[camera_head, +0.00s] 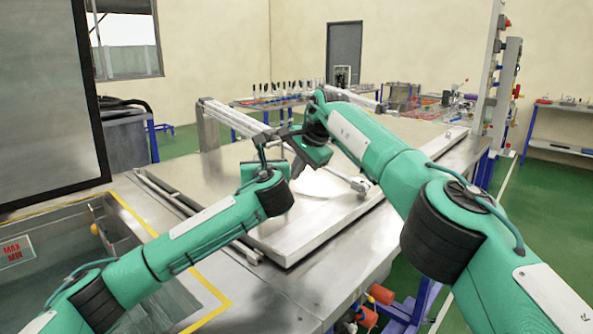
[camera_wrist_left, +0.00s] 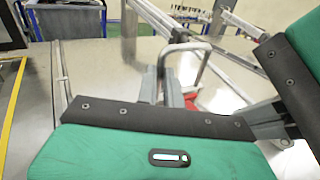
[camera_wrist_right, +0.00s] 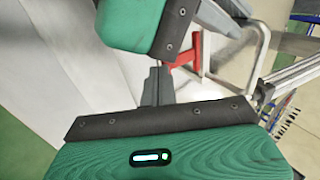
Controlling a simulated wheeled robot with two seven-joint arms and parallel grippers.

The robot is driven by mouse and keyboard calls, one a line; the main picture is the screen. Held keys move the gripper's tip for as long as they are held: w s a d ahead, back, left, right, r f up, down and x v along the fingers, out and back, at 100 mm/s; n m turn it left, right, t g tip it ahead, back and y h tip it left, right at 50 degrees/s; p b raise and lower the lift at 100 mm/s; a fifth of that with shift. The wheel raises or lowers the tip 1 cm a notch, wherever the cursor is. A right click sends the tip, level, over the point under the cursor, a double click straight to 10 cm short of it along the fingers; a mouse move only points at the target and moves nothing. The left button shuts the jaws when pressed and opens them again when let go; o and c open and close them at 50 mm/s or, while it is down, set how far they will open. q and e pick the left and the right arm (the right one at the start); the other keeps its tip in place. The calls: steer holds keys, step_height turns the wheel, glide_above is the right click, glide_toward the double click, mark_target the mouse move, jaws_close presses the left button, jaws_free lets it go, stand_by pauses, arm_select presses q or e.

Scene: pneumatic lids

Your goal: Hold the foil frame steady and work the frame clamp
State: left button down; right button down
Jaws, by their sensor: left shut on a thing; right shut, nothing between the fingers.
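The foil frame (camera_head: 232,117) shows as pale metal bars over the bench in the head view. A bent metal handle (camera_wrist_left: 187,47) on it shows in the left wrist view. My left gripper (camera_wrist_left: 161,82) is shut on the near leg of this handle. The red part of the frame clamp (camera_wrist_right: 190,57) shows in the right wrist view, close to the handle. My right gripper (camera_wrist_right: 157,85) is shut and empty beside the red part; I cannot tell whether they touch. In the head view my right gripper (camera_head: 288,137) hides the clamp.
An open tank (camera_head: 70,250) is at the left, below a dark-framed panel (camera_head: 45,110). A tall post (camera_head: 490,70) stands at the right. Both forearms crowd the space around the handle.

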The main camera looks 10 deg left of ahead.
steer(key=shift+w+f+y, duration=0.2)
steer(key=shift+f+y, duration=0.05)
steer(key=shift+y, duration=0.05)
stand_by(0.6)
steer(key=f+t+y, duration=0.2)
steer(key=f+y, duration=0.1)
steer(key=f+t+y, duration=0.1)
steer(key=shift+s+d+f+t+y, duration=0.1)
steer(key=shift+s+f+t+y, duration=0.2)
steer(key=shift+s+t, duration=0.1)
steer(key=shift+w+f+t+y, duration=0.15)
steer(key=shift+f+t+y, duration=0.3)
steer(key=shift+y, duration=0.15)
steer(key=shift+w+a+f, duration=0.25)
steer(key=shift+a+f, duration=0.15)
steer(key=shift+f, duration=0.25)
steer(key=shift+w+a+f, duration=0.2)
steer(key=shift+a+f, duration=0.15)
steer(key=shift+f, duration=0.25)
steer(key=shift+f, duration=0.1)
steer(key=shift+r, duration=0.2)
stand_by(1.0)
